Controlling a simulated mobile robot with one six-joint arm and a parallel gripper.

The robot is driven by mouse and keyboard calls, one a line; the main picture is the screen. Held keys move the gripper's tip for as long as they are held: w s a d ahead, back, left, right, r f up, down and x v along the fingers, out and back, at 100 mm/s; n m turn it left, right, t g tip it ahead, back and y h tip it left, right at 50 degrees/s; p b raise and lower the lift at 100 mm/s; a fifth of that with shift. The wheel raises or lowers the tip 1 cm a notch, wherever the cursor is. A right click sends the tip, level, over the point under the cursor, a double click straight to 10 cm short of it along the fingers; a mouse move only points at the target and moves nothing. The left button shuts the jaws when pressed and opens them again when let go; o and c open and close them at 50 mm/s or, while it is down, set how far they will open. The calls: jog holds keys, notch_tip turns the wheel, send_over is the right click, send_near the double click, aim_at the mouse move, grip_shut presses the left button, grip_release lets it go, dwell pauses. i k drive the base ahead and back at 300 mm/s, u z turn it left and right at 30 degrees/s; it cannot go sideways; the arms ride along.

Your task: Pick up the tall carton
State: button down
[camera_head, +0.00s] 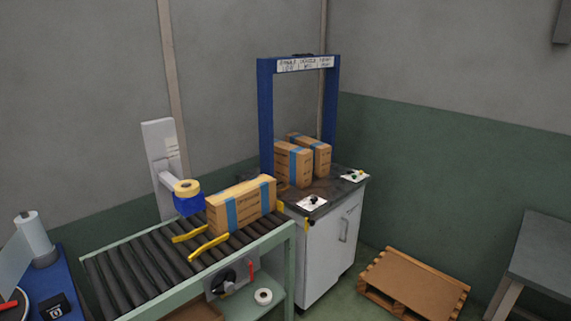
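Three brown cartons with blue straps are in view. A large carton (241,206) sits on the roller conveyor at its right end, wider than it is high. On the white cabinet, under the blue frame, a carton (293,165) stands upright in front. A second carton (318,155) stands just behind it to the right, partly hidden. The front one looks taller than it is wide, but I cannot tell for sure which one is the tall carton.
A blue frame (266,120) arches over the white cabinet (325,250). A tape roll (187,187) stands behind the conveyor. A wooden pallet (414,284) lies on the floor; a grey table (545,250) is at right.

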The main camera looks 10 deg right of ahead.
aim_at(294, 164)
jog(key=u, duration=0.05)
jog(key=k, duration=0.65)
jog(key=z, duration=0.75)
jog(key=i, duration=2)
jog(key=z, duration=0.05)
